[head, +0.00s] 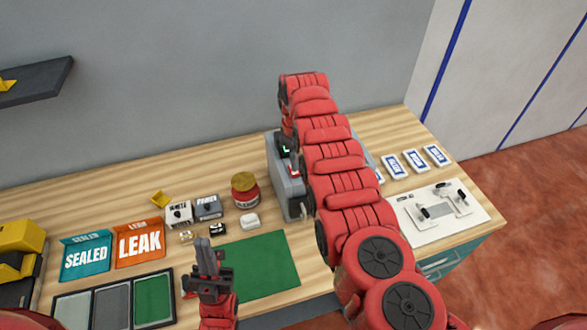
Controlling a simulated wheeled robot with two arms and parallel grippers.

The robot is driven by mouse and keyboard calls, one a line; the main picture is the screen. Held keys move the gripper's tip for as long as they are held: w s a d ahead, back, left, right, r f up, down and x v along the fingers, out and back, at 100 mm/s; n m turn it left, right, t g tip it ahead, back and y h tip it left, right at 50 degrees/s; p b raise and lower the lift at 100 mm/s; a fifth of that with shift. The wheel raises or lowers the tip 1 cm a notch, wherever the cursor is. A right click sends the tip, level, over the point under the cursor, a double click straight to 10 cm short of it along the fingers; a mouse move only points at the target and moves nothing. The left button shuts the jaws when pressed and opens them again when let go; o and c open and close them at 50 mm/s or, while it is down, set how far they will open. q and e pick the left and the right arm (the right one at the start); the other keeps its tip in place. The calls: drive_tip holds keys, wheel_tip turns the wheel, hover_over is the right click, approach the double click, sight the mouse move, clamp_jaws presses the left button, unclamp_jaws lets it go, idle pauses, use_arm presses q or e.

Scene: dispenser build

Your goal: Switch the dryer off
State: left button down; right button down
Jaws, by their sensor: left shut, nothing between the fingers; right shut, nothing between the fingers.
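A grey box-shaped machine (288,190), which looks like the dryer, stands at the back middle of the bench. A small lit green display (285,149) shows on its top. A small red and white part lies just below the display; I cannot tell if it is the switch. My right arm reaches over the machine and hides its right side. My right gripper (294,155) points down at the machine's top, shut and partly hidden; contact cannot be told. My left gripper (204,252) is shut and empty, pointing up over the left edge of the green mat (262,265).
A jar (245,190) and a white lump (250,221) stand left of the machine. Teal SEALED (86,256) and orange LEAK (139,243) areas lie left, above a sectioned tray (113,305). White-blue packs (414,161) and a white plate with black fittings (440,213) lie right.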

drive_tip(key=shift+f+b, duration=0.65)
drive_tip(key=shift+f, duration=0.35)
idle(0.8)
drive_tip(key=shift+s+r, duration=0.1)
drive_tip(key=shift+r, duration=0.05)
drive_tip(key=shift+r+p, duration=0.45)
drive_tip(key=shift+p, duration=0.15)
drive_tip(key=shift+r+p, duration=0.45)
drive_tip(key=shift+r, duration=0.35)
wheel_tip(320, 180, up, 2)
drive_tip(key=shift+r+p, duration=0.1)
drive_tip(key=shift+p, duration=0.25)
drive_tip(key=shift+r, duration=1)
